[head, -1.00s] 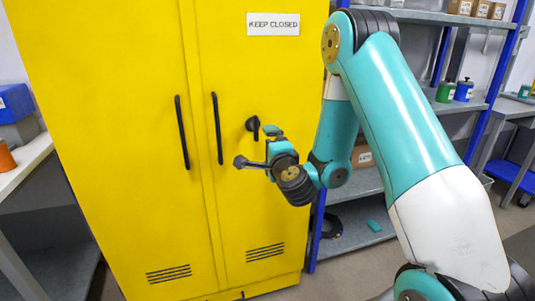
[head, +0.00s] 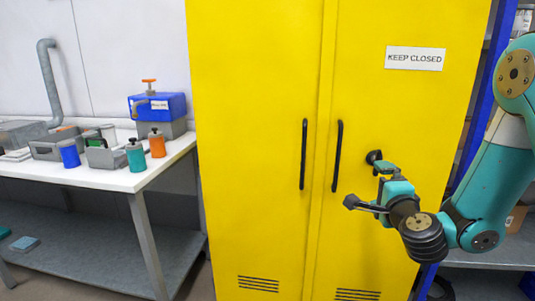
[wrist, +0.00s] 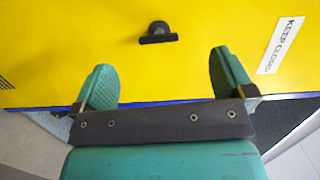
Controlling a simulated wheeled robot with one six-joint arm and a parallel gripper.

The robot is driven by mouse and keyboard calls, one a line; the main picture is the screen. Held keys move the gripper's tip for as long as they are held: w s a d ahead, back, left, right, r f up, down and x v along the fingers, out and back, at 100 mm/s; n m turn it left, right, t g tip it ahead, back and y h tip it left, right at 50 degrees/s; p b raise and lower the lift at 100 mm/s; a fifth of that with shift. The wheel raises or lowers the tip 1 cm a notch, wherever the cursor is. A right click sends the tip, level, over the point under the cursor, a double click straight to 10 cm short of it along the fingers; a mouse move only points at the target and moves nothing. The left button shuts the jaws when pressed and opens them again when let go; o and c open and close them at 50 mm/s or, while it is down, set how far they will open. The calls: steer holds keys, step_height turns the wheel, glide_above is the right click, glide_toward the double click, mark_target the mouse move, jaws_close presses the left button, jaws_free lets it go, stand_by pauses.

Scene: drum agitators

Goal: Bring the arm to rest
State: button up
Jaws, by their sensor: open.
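My gripper (head: 368,188) is in front of the right door of the yellow cabinet (head: 258,150), near the black latch knob (head: 374,157). In the wrist view my gripper (wrist: 160,82) is open and empty, its two green pads wide apart. The latch knob (wrist: 158,33) shows beyond the fingertips, apart from them. My arm reaches in from the right edge, bent at the wrist. Both cabinet doors look closed, with black bar handles (head: 338,156) near the middle seam.
A white workbench (head: 110,178) at left holds a blue machine (head: 160,108), small canisters (head: 157,143) and a grey pipe (head: 48,80). A "KEEP CLOSED" sign (head: 415,58) is on the right door. A blue-post shelf rack (head: 485,90) stands at right, close to my arm.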

steer(key=s+a+r+n+g+y+p, duration=0.1)
steer(key=s+a+r+n+g+y, duration=0.4)
steer(key=a+n, duration=0.45)
steer(key=s+a+r+n+g+y+p, duration=0.2)
steer(key=s+a+n+g+y, duration=0.35)
steer(key=s+a+n, duration=0.35)
steer(key=s+d+r+n+g+h+p, duration=0.1)
steer(key=s+n+g+h, duration=0.3)
steer(key=s, duration=1.2)
steer(key=d+n+g, duration=0.1)
steer(key=n+g, duration=0.2)
steer(key=shift+s+d+r+h+p, duration=0.15)
steer(key=shift+s+r+h+p, duration=0.05)
steer(key=shift+s+h+p, duration=0.15)
